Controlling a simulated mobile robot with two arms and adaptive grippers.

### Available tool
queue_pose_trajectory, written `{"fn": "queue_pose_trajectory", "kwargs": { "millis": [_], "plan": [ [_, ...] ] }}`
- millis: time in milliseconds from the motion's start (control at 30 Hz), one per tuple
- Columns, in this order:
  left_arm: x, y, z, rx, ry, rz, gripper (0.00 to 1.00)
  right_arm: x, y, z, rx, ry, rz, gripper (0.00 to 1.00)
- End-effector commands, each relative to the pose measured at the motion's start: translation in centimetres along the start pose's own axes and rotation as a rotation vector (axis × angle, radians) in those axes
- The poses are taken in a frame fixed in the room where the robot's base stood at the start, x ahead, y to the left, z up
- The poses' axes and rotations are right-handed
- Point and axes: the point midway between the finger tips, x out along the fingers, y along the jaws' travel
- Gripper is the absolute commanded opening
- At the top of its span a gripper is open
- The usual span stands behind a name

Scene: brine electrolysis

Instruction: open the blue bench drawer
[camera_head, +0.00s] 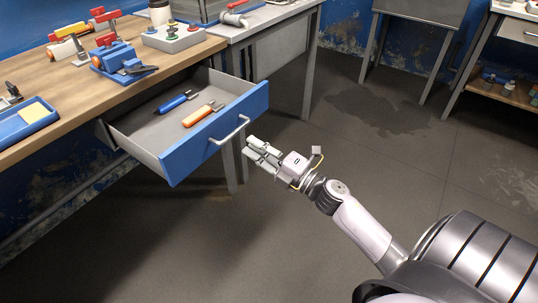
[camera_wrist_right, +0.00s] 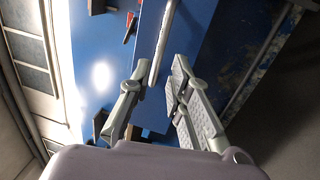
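The blue bench drawer (camera_head: 188,156) stands pulled out from under the wooden workbench, its inside in view. A blue-handled tool (camera_head: 175,103) and an orange-handled tool (camera_head: 198,116) lie in it. A pale bar handle (camera_head: 230,131) crosses its blue front. My right gripper (camera_head: 252,147) is just in front of the handle's right end. In the right wrist view its fingers (camera_wrist_right: 161,66) are spread, and the handle (camera_wrist_right: 164,40) shows near the left fingertip. I cannot tell whether they touch. My left gripper is out of view.
The workbench top (camera_head: 110,85) holds a blue vise (camera_head: 115,60), a button box (camera_head: 173,37) and a blue tray (camera_head: 25,118). A grey table (camera_head: 262,22) adjoins it, with legs right behind the drawer. Open dark floor (camera_head: 340,130) lies to the right.

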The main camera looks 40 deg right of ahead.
Motion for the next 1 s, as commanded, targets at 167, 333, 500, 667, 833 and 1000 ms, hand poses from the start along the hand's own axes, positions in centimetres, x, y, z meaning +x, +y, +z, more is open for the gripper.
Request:
{"fn": "queue_pose_trajectory", "kwargs": {
  "millis": [167,333,500,667,833,1000],
  "plan": [
    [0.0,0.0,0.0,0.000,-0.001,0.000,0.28,-3.1,-0.1,-0.1,0.002,-0.001,-0.001,0.18],
    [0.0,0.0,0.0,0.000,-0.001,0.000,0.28,-4.4,0.0,0.0,0.000,0.000,0.000,0.18],
    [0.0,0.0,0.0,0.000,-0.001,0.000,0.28,-4.7,0.0,0.0,-0.001,0.001,0.001,0.18],
    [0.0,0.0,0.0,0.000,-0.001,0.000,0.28,-4.6,0.0,0.0,0.000,0.001,0.001,0.18],
    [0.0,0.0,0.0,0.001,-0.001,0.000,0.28,-4.6,0.0,0.0,0.000,0.001,0.001,0.18],
    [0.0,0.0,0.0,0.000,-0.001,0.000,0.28,-4.6,-0.4,0.2,0.031,-0.029,-0.005,0.18]
  ]
}}
